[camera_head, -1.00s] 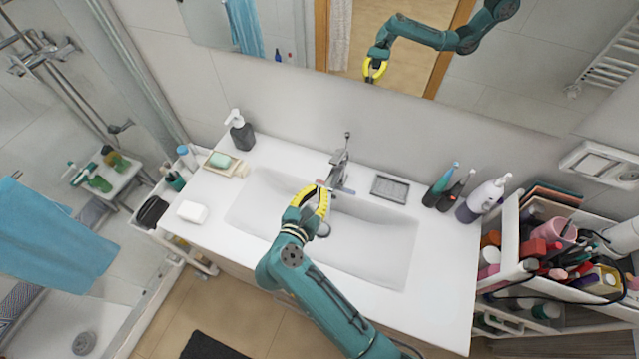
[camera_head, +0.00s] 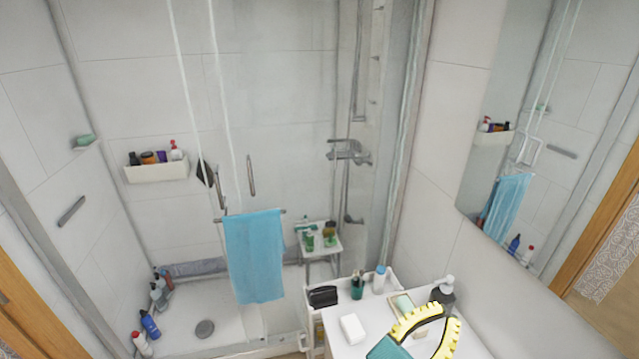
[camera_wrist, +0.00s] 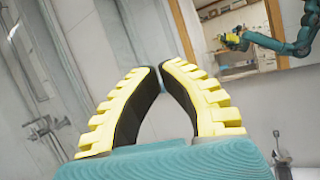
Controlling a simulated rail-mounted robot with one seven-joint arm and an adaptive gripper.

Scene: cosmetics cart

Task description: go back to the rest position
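My gripper (camera_head: 450,314) shows at the bottom right of the head view, its yellow ribbed fingers above the near end of the white counter. In the wrist view the two fingers lean together and their tips (camera_wrist: 155,69) all but meet, with nothing visible held between them. The gripper is raised and tilted up, facing the wall and mirror. Most of my arm is outside the head view; the wrist view shows its reflection in the mirror (camera_wrist: 235,25).
A white soap bar (camera_head: 353,328), a soap dish (camera_head: 402,304) and a dark pump bottle (camera_head: 443,292) stand on the counter near my gripper. A blue towel (camera_head: 254,255) hangs on the glass shower door. The mirror (camera_head: 530,150) is on the right wall.

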